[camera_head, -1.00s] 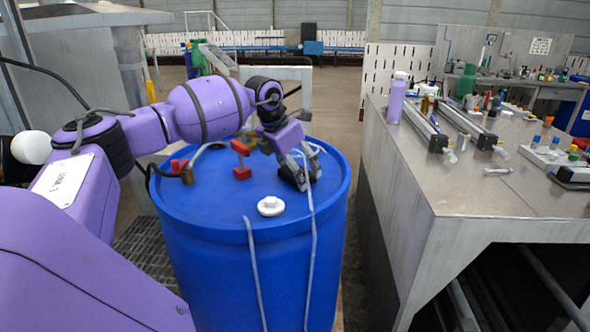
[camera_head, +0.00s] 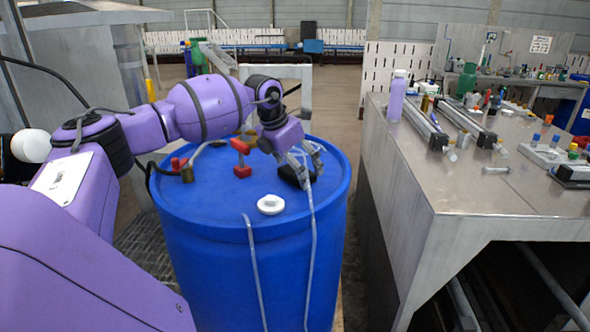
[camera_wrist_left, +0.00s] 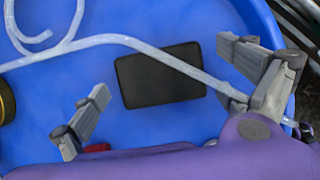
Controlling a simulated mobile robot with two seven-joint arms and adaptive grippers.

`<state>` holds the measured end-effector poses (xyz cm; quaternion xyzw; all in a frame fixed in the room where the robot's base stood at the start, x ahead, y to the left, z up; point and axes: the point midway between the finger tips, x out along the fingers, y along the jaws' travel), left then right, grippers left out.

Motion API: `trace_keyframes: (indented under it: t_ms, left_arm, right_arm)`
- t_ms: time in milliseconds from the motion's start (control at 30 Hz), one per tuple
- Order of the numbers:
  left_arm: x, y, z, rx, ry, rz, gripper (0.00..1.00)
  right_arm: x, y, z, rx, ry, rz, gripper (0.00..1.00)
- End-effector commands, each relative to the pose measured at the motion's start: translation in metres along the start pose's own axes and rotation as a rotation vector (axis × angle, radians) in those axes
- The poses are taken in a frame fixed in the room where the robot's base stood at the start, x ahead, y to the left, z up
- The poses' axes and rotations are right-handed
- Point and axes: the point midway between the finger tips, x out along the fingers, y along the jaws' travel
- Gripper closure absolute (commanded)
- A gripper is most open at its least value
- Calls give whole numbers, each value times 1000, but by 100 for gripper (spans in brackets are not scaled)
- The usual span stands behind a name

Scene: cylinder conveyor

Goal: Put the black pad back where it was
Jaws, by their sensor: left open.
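The black pad (camera_head: 289,175) lies flat on the lid of a blue barrel (camera_head: 200,255), towards its right side. In the left wrist view the pad (camera_wrist_left: 150,82) is a dark rounded rectangle, and a pale hose (camera_wrist_left: 110,39) crosses its upper right part. My left gripper (camera_head: 308,172) is over the pad. In the left wrist view its open fingers (camera_wrist_left: 163,70) stand apart on either side of the pad, with nothing between them in grip. In the head view the fingers partly hide the pad. My right gripper is not in view.
The hose hangs over the barrel's front. A metal bench (camera_head: 480,190) with tools and bottles stands to the right, across a gap.

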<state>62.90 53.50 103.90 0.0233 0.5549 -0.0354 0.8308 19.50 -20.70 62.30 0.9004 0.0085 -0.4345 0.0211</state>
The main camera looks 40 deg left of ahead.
Motion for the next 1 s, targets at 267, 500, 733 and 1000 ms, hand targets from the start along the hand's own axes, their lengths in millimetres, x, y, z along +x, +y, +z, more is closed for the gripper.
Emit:
trace_keyframes:
  t_ms: [267,500,733,1000]
  left_arm:
    - [-53,2,0,0,-2,6,4]
    - [-100,2,0,0,1,6,4]
    - [-119,1,0,0,0,2,4]
    - [-120,0,0,0,-1,1,4]
  right_arm:
    - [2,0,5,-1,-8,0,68]
    - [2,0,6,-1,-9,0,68]
    - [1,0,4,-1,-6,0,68]
    - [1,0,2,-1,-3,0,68]
